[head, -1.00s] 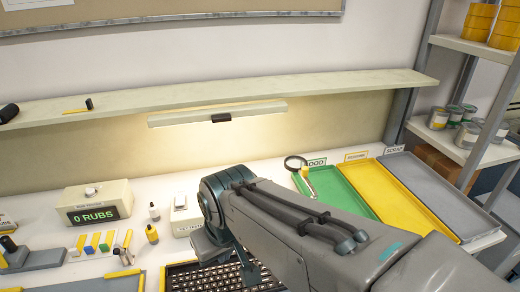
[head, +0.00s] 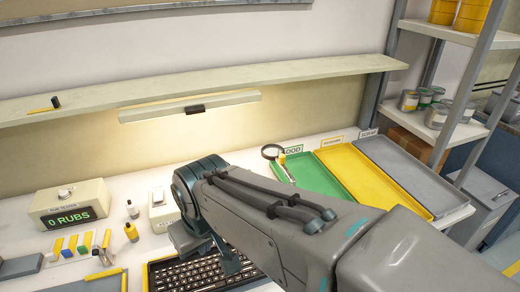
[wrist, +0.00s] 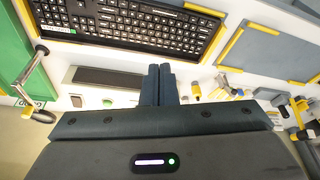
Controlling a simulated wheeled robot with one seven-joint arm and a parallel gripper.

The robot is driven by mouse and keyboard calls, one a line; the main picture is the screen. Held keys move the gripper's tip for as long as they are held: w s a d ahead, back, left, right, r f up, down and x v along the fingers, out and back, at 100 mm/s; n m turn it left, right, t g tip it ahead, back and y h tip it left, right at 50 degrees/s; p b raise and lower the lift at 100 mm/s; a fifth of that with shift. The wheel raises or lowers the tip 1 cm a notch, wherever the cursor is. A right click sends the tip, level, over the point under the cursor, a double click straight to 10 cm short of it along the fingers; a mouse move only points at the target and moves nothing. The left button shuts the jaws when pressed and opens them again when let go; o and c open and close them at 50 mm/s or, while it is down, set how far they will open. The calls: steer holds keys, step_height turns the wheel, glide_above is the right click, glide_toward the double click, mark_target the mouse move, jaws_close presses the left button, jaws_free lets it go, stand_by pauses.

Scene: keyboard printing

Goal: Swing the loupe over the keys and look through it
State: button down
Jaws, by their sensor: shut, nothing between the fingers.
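The loupe (head: 272,151) is a dark round ring on a pale, slim stem, at the left back corner of the green tray. In the wrist view the loupe (wrist: 39,116) shows at the left, its arm slanting up toward the tray. The keyboard (head: 195,274) has dark keys and lies at the front, partly hidden by my arm in the head view. The keyboard (wrist: 125,24) also fills the top of the wrist view. My gripper (wrist: 159,70) is shut and empty, its fingers beside the keyboard's edge and apart from the loupe.
A green tray (head: 312,178), yellow tray (head: 370,180) and grey tray (head: 410,172) stand to the right. A counter box reading "0 RUBS" (head: 68,205), small bottles (head: 131,231) and coloured blocks (head: 75,243) are at the left. A lamp (head: 190,106) hangs under the shelf.

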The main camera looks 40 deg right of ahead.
steer(key=c, duration=1.7)
jaws_free()
steer(key=o, duration=0.5)
steer(key=w+d+r+m, duration=0.1)
steer(key=w+m, duration=0.1)
steer(key=w+d+r+m, duration=0.1)
steer(key=w+d+m, duration=0.1)
steer(key=w+d+r+m, duration=0.1)
steer(key=w+d+r, duration=0.1)
steer(key=w, duration=0.1)
steer(key=shift+r+m+g+y, duration=0.1)
steer(key=shift+m+g+y, duration=0.2)
steer(key=shift+m+g, duration=0.1)
steer(key=shift+c, duration=0.2)
steer(key=r+m+g+p, duration=0.1)
steer(key=r+m+g, duration=0.15)
steer(key=m, duration=1.85)
glide_above(282, 155)
step_height(282, 155, down, 14)
steer(key=shift+f+p, duration=0.2)
steer(key=shift+p, duration=0.6)
jaws_close()
